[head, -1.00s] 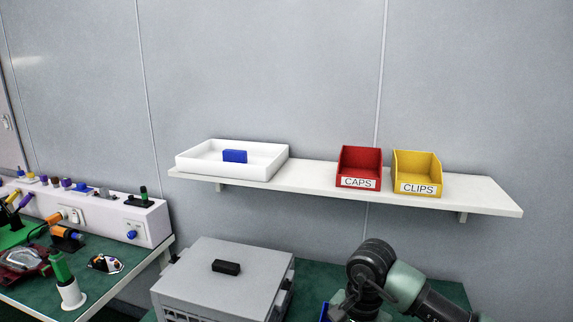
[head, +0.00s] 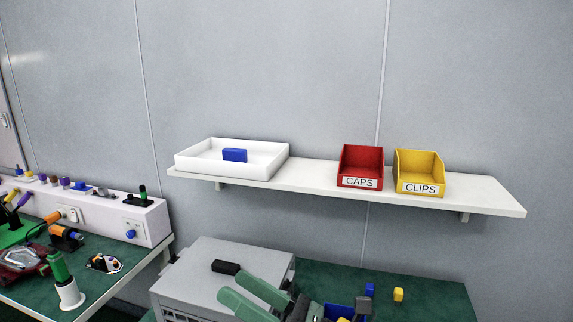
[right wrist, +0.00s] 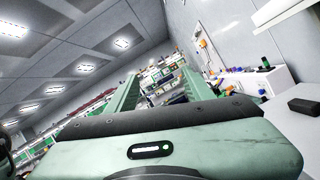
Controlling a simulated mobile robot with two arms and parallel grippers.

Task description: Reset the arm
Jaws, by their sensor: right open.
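My right gripper (head: 247,297) shows at the bottom of the head view, its two green fingers apart and pointing left, in front of the grey box (head: 208,270). Nothing is seen between the fingers. In the right wrist view the green fingers (right wrist: 155,95) also stand apart with open air and the far room between them. My left gripper is not in view.
A wall shelf (head: 315,182) holds a white tray (head: 190,166) with a blue block (head: 235,155), a red CAPS bin (head: 360,164) and a yellow CLIPS bin (head: 419,172). A black block (head: 226,267) lies on the grey box. Small blue (head: 370,289) and yellow (head: 398,294) pieces lie on the green bench.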

